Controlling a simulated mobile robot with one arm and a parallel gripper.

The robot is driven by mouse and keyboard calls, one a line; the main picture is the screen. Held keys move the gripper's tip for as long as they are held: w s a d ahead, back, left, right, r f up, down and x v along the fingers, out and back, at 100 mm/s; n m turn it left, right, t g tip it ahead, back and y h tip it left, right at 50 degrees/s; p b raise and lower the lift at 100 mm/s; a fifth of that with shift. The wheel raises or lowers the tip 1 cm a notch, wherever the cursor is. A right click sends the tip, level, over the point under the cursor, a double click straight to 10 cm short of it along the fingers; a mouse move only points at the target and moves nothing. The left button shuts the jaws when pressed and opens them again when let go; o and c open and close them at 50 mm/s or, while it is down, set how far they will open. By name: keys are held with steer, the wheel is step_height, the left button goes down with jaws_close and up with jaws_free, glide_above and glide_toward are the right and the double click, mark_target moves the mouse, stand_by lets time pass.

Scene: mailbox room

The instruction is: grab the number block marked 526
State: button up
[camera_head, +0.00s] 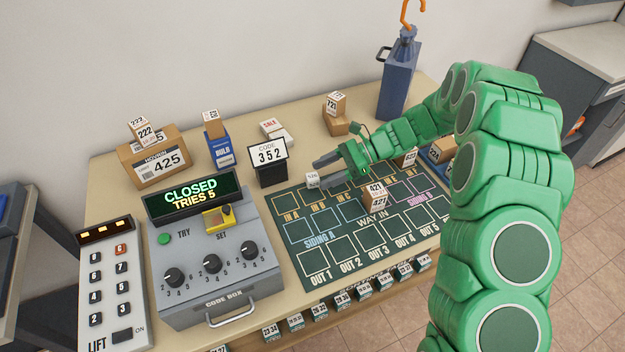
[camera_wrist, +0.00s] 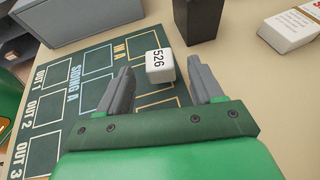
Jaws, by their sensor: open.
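My gripper (camera_wrist: 162,82) is open with nothing held. In the head view the block (camera_head: 312,179) sits at the upper left edge of the dark green mat, near the IN A space. My gripper (camera_head: 327,170) reaches in from the right, low over the mat, with its fingers at the block. The head view does not show clearly whether a finger touches it.
The mat (camera_head: 318,268) has marked spaces and a block marked 421 (camera_head: 375,195). The CODE 352 stand (camera_head: 268,160) is close left of the 526 block. The grey code box (camera_head: 215,275) stands further left. A white box (camera_wrist: 288,31) lies at upper right in the wrist view.

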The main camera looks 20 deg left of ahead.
mark_target(313, 179)
steer(key=x, duration=0.4)
steer(key=shift+a+f, duration=0.1)
steer(key=shift+f, duration=0.1)
steer(key=shift+c, duration=0.2)
steer(key=c, duration=1)
